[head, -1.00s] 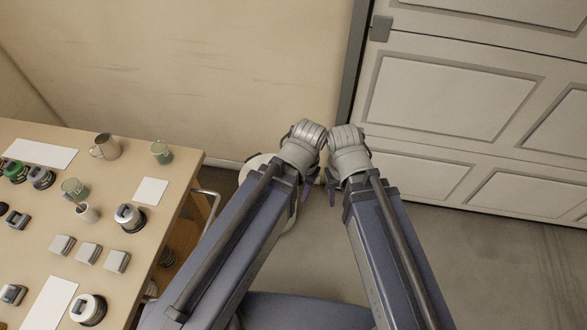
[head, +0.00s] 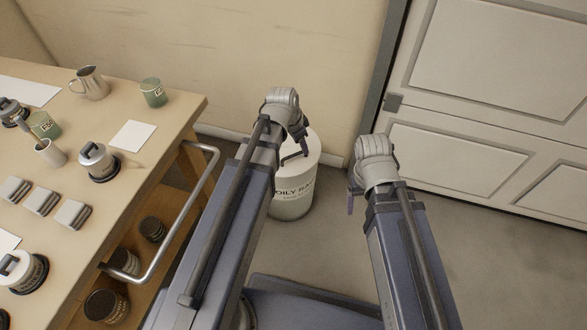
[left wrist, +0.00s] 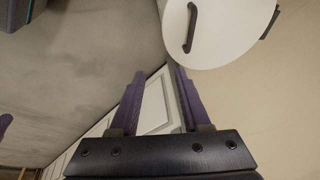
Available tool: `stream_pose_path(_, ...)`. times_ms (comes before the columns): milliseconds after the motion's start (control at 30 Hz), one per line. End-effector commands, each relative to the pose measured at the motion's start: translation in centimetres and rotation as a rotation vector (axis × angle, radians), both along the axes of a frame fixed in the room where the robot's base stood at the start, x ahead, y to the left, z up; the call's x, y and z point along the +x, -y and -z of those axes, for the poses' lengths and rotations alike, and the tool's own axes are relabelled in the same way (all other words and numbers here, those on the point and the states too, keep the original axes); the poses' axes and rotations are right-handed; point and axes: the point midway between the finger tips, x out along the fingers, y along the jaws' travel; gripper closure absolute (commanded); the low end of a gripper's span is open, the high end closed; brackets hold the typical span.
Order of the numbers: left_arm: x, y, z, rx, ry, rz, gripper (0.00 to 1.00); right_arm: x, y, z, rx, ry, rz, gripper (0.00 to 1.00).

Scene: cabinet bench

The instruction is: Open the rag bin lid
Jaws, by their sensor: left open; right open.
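The rag bin (head: 292,203) is a white cylinder with "OILY RA..." lettering, standing on the floor by the wall, partly hidden by my left arm. Its lid (head: 311,150) looks shut and has a dark bar handle. In the left wrist view the round white lid (left wrist: 235,32) and its dark handle (left wrist: 191,28) lie beyond the fingertips, up and to the right. My left gripper (head: 299,131) is above the lid, apart from the handle; its purple fingers (left wrist: 159,72) are open and empty. My right gripper (head: 351,198) is open, right of the bin, its fingers mostly hidden.
A wooden bench (head: 150,190) with mugs, tins and blocks stands on the left. Its metal rail (head: 190,225) projects toward the bin. The wall (head: 300,50) is behind the bin, and a panelled door (head: 480,110) is at right. The floor at right is clear.

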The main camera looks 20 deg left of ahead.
Motion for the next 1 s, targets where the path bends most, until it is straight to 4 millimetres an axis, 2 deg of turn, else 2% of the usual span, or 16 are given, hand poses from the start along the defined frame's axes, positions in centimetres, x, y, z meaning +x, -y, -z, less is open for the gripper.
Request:
stream_pose_path(33, 1.1, -1.1, 3.1, 0.000, 0.024, 0.013, 0.53, 0.0, 0.0, 3.3, -0.001, 0.000, -0.001, 0.24)
stream_pose_path(200, 3.2, -3.6, 6.3, 0.005, 0.096, 0.067, 0.53, 0.0, 0.0, 6.9, -0.002, 0.001, -0.001, 0.24)
stream_pose_path(300, 3.9, -4.6, 7.2, 0.010, 0.124, 0.085, 0.53, 0.0, 0.0, 8.1, -0.002, 0.001, -0.002, 0.24)
stream_pose_path(433, 4.4, -5.3, 7.7, 0.015, 0.143, 0.100, 0.53, 0.0, 0.1, 8.7, -0.002, 0.002, -0.002, 0.24)
stream_pose_path(733, 4.5, -5.4, 7.9, 0.016, 0.148, 0.104, 0.53, 0.0, 0.1, 8.9, -0.002, 0.002, -0.002, 0.24)
stream_pose_path(1000, 5.3, -5.1, 10.0, 0.017, 0.148, 0.104, 0.53, 0.0, 0.0, 11.0, 0.001, 0.001, -0.006, 0.24)
